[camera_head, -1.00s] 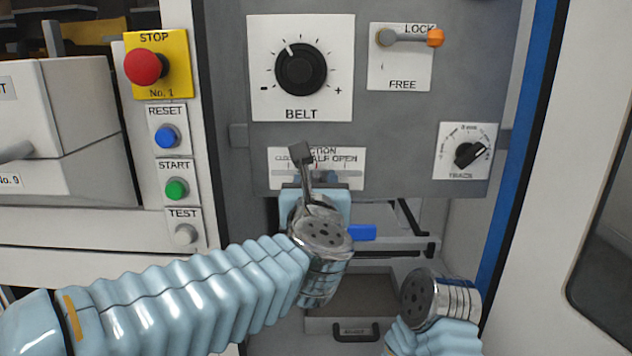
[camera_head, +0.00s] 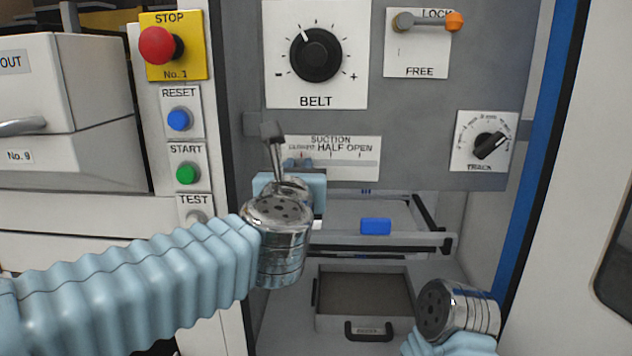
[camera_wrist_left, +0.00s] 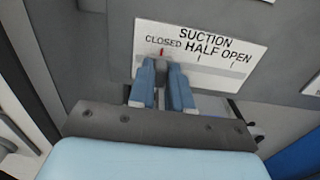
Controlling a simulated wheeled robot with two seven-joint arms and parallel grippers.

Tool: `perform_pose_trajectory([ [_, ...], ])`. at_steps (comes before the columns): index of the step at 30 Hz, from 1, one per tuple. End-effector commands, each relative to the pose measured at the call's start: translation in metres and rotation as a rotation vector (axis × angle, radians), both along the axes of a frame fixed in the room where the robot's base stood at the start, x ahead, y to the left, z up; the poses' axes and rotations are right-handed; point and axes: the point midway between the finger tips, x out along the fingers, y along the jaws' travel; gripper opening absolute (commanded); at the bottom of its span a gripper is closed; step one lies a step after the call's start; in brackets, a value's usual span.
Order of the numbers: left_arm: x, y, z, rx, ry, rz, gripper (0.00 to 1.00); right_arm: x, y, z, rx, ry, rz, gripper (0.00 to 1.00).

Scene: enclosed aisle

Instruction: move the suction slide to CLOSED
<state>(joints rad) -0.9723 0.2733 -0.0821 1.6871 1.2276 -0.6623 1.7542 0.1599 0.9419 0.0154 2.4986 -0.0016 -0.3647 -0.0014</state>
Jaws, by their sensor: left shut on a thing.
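The white SUCTION plate (camera_head: 350,160) is on the grey machine front, with a horizontal slot and the labels CLOSED, HALF and OPEN. It also shows in the left wrist view (camera_wrist_left: 190,48). My left gripper (camera_wrist_left: 162,88) is shut on the dark grey slide knob (camera_wrist_left: 162,74), with one light-blue finger on each side. The knob stands at the left end of the slot, below CLOSED, and a red pointer mark (camera_wrist_left: 162,52) shows just above it. In the head view the left gripper (camera_head: 299,165) partly hides the knob and the CLOSED label. My right gripper is not visible.
The BELT dial (camera_head: 316,54) and LOCK/FREE lever (camera_head: 428,22) are above, the TRACK dial (camera_head: 489,146) to the right. STOP, RESET, START and TEST buttons stand left. Below are a blue block (camera_head: 376,226) and an open tray (camera_head: 365,322). My right wrist is at lower right.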

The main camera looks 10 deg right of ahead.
Motion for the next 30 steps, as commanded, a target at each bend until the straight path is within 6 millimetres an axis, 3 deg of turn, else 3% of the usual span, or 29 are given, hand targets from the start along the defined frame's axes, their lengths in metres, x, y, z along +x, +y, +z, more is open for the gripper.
perform_pose_trajectory([
  [6, 0.002, 0.004, 0.000, 0.001, 0.003, 0.011, 0.00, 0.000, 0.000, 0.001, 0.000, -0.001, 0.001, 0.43],
  [7, 0.003, 0.004, 0.000, 0.001, 0.003, 0.011, 0.20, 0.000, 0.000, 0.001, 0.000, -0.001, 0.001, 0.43],
  [12, 0.002, 0.004, 0.000, 0.001, 0.002, 0.010, 0.45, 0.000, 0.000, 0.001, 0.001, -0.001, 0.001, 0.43],
  [23, -0.004, 0.004, 0.000, 0.000, 0.002, 0.005, 0.45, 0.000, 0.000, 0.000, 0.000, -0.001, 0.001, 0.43],
  [30, -0.050, 0.017, -0.001, -0.003, 0.001, 0.005, 0.45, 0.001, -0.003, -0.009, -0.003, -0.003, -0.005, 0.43],
])
